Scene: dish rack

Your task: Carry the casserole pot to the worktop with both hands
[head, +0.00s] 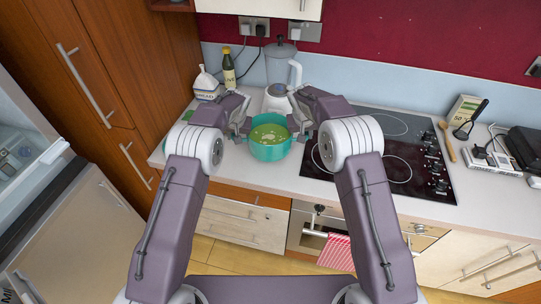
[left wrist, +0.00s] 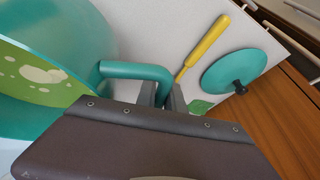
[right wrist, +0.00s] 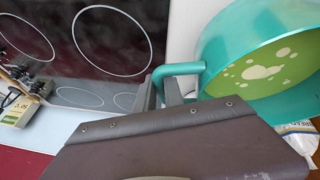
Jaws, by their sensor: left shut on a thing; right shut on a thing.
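The teal casserole pot (head: 270,153), with a light green inside and pale spots, is upright at the worktop's front, left of the hob. My left gripper (head: 241,131) is shut on its left handle, and the teal handle (left wrist: 135,70) shows between the fingers in the left wrist view. My right gripper (head: 300,131) is shut on the opposite handle (right wrist: 178,69), seen in the right wrist view. The pot's underside is hidden, so I cannot tell whether it touches the worktop (head: 276,182).
A black hob (head: 400,165) lies right of the pot. A blender (head: 279,75), a dark bottle (head: 229,72) and a white container (head: 205,85) stand behind. The left wrist view shows a teal lid (left wrist: 232,65) and a yellow utensil (left wrist: 207,43) on the worktop.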

